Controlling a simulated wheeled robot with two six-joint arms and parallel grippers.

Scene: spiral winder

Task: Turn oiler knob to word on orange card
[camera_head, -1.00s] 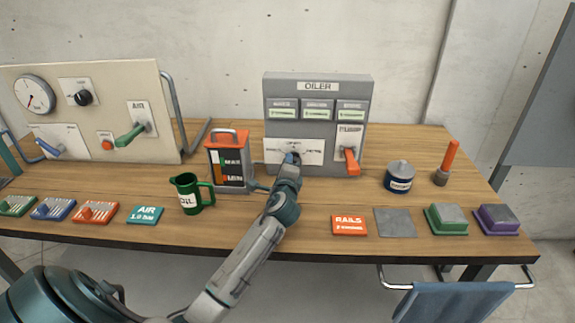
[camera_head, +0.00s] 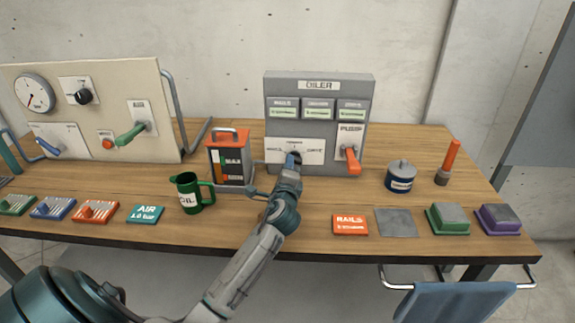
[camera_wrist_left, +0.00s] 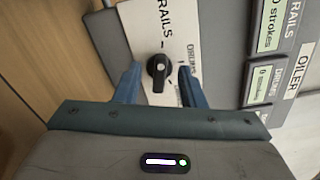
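The grey oiler panel (camera_head: 318,92) stands at the back middle of the table. Its white selector plate (camera_head: 312,146) carries several printed words around the black oiler knob, which my left gripper mostly hides in the head view. In the left wrist view the knob (camera_wrist_left: 158,70) sits between the blue fingertips, with a gap on both sides. RAILS is printed beyond it there, and DRUMS to its right. The orange card (camera_head: 350,224) reads RAILS, with a small second line. My left gripper (camera_head: 293,160) is open around the knob. My right gripper is out of view.
An orange pump lever (camera_head: 352,162) juts out right of the selector plate.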

